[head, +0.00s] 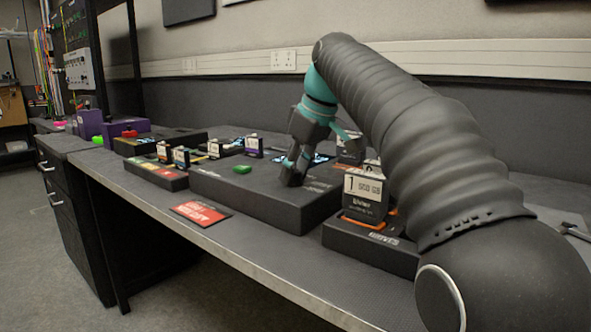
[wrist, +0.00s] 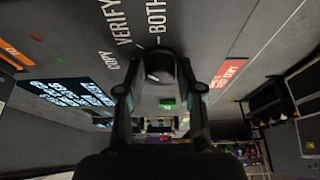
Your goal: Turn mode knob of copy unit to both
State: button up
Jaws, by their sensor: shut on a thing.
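The copy unit (head: 262,205) is a wide, low dark box on the bench, with a green button (head: 242,170) and a lit screen (wrist: 68,92) on its top. Its black mode knob (wrist: 159,64) is between my fingertips in the wrist view, beside the white words COPY, VERIFY and BOTH. A short pale mark shows on the knob, but I cannot tell which word it points to. My gripper (head: 292,178) points down onto the unit and is shut on the knob. In the head view the fingers hide the knob.
A drive dock (head: 362,243) with an upright labelled drive (head: 365,196) stands right of the unit, close to my arm. A smaller dock with drives (head: 158,174) stands left. A red card (head: 200,213) lies near the front edge. Bare bench runs along the front.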

jog(key=m+t+h+p, duration=0.1)
jog(key=m+p, duration=0.1)
jog(key=m, duration=0.2)
jog(key=shift+s+a+r+p, duration=0.1)
jog(key=shift+a+p, duration=0.05)
jog(key=shift+p, duration=0.15)
jog(key=shift+m+t+h+p, duration=0.15)
jog(key=shift+m+h+p, duration=0.45)
jog(key=shift+m, duration=0.6)
jog(key=shift+m+t+h+p, duration=0.15)
jog(key=shift+m+h+p, duration=0.25)
jog(key=shift+m+p, duration=0.55)
jog(key=shift+f+m, duration=0.2)
jog(key=shift+m, duration=0.25)
jog(key=o, duration=1.2)
jog(key=shift+r, duration=0.15)
